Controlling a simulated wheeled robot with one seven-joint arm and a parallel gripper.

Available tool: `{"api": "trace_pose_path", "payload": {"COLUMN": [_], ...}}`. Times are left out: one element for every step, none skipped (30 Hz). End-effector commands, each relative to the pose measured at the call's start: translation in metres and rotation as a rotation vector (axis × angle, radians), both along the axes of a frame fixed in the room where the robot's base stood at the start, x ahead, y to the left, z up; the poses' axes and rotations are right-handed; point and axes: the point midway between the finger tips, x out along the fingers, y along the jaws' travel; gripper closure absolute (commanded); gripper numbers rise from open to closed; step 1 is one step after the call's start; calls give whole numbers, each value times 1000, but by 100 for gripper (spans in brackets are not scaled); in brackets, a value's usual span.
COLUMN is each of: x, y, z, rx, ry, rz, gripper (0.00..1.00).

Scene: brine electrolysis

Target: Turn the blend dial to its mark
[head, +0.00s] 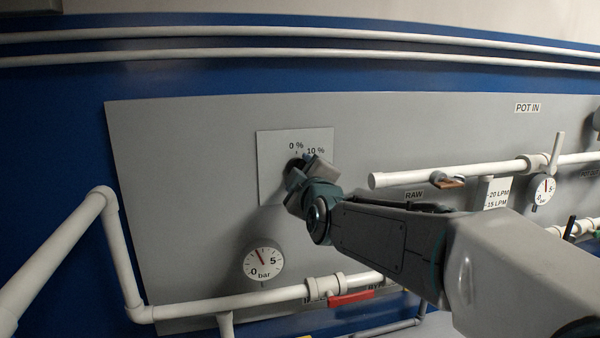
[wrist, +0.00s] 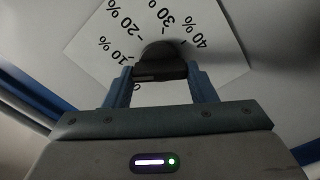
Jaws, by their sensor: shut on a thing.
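The blend dial is a dark knob on a white scale plate (head: 265,180) on the grey panel. In the head view my gripper (head: 297,170) is at the dial and hides most of it. The wrist view shows the black dial (wrist: 162,60) between the two blue fingers of my gripper (wrist: 161,80), which are shut on it. The scale plate (wrist: 90,48) there shows 10 %, 20 %, 30 % and 40 % around the dial, and part of a 0. The dial's pointer and any target mark cannot be made out.
A round bar gauge (head: 263,261) sits below the plate. White pipes run along the panel, one with a red-handled valve (head: 350,298) at the bottom. Another white pipe (head: 450,174) ends to the right of my gripper. The grey panel (head: 180,190) left of the plate is clear.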

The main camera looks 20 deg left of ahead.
Motion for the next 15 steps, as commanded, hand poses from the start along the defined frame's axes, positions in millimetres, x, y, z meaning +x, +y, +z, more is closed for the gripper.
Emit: {"api": "trace_pose_path", "payload": {"x": [0,-1,0,0,-1,-1,-1,-1,-1,-1,-1,-1,-1,-1,-1], "y": [1,1,1,1,1,1,1,1,1,2,2,2,2,2,2], "z": [0,0,0,0,0,0,0,0,-1,-1,-1,-1,-1,-1,-1], "rx": [-39,-64,-96,-120,-143,-174,-197,-219,-248,-269,-290,-316,-334,-352,-375], "ry": [-23,-38,-57,-72,-86,-106,-119,-133,-151,-164,-177,-193,-204,-215,-229], "rz": [2,2,1,1,2,2,2,2,2,3,3,3,3,3,3], "gripper": [72,72,72,72,72,72,72,72,72,72,72,72,72,72,72]}}
